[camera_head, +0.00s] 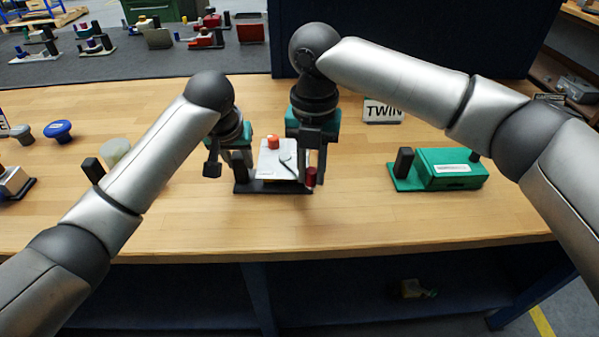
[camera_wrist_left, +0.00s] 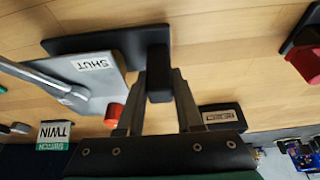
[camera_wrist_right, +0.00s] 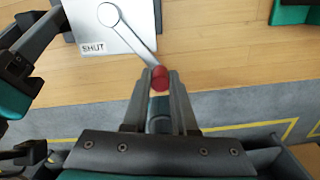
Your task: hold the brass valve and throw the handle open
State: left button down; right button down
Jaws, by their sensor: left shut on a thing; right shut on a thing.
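The valve is a pale silver-grey box (camera_head: 268,163) on a dark base (camera_head: 268,187); no brass colour shows. A label reading SHUT (camera_wrist_right: 93,48) is on its face, and an orange-red knob (camera_head: 272,142) stands on it. A grey lever handle (camera_wrist_right: 130,36) runs from a round pivot to a dark red grip (camera_wrist_right: 160,78). My right gripper (camera_wrist_right: 161,84) is shut on the red grip, at the box's right side in the head view. My left gripper (camera_wrist_left: 162,82) is shut on the dark upright post (camera_wrist_left: 158,60) at the base's left end. The fingers partly hide post and grip.
A green device (camera_head: 450,168) stands on the bench to the right, near a TWIN sign (camera_head: 382,111). A blue knob (camera_head: 58,130) and a pale cylinder (camera_head: 115,150) are at the left. The bench front (camera_head: 330,222) is clear. A dark panel (camera_head: 400,40) rises behind.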

jog(key=w+d+n, duration=0.2)
jog(key=w+d, duration=0.2)
jog(key=w, duration=0.2)
jog(key=shift+w+d, duration=0.15)
jog(key=shift+w, duration=0.25)
dwell(0.5)
jog(key=c, duration=0.7)
grip_release()
jog(key=shift+n, duration=0.3)
notch_tip(320, 180, up, 12)
jog(key=shift+r, duration=0.1)
